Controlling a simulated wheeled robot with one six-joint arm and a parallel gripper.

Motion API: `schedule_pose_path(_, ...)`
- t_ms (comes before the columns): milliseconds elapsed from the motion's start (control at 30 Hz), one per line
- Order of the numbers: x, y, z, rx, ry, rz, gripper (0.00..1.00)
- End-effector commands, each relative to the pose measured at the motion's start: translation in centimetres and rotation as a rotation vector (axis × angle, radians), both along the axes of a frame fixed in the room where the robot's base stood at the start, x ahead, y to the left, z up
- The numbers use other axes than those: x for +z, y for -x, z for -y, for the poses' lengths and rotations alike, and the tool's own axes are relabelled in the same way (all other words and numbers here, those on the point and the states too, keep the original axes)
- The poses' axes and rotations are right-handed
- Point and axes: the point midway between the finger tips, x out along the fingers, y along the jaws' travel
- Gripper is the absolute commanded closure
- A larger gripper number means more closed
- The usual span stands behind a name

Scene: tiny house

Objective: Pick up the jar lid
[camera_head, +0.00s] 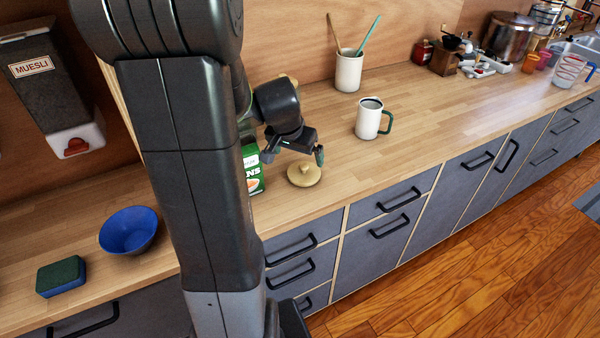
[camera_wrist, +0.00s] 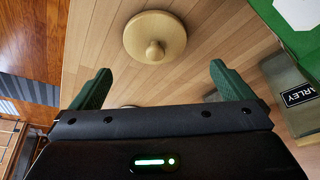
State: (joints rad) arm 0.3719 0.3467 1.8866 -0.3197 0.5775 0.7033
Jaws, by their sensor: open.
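The jar lid (camera_head: 304,174) is a round, pale wooden disc with a knob on top. It lies knob up on the wooden counter, near the front edge. In the wrist view the jar lid (camera_wrist: 155,38) is whole, at the top middle, beyond my fingertips and roughly between their lines. My gripper (camera_head: 292,155) is just above and behind the lid in the head view. In the wrist view my gripper (camera_wrist: 155,82) has its two green fingers spread wide with nothing between them. The lid is apart from the fingers.
A green carton (camera_head: 253,169) stands close left of the lid, partly hidden by my arm. A white mug (camera_head: 368,120) and a utensil crock (camera_head: 348,72) stand farther back. A blue bowl (camera_head: 129,230) and a sponge (camera_head: 61,277) are at left. Counter right of the lid is clear.

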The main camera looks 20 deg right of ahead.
Motion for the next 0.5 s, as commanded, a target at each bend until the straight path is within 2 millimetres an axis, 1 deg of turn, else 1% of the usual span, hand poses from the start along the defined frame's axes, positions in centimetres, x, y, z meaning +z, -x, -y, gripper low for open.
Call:
schedule_pose_path(33, -0.7, -0.1, 0.2, -0.001, -0.001, -0.003, 0.00)
schedule_pose_path(100, -1.4, -0.3, 0.4, -0.001, -0.001, -0.003, 0.00)
schedule_pose_path(367, -2.6, -0.6, 0.9, -0.001, -0.001, -0.002, 0.00)
schedule_pose_path(500, -4.0, -0.8, 1.5, 0.000, -0.001, -0.004, 0.00)
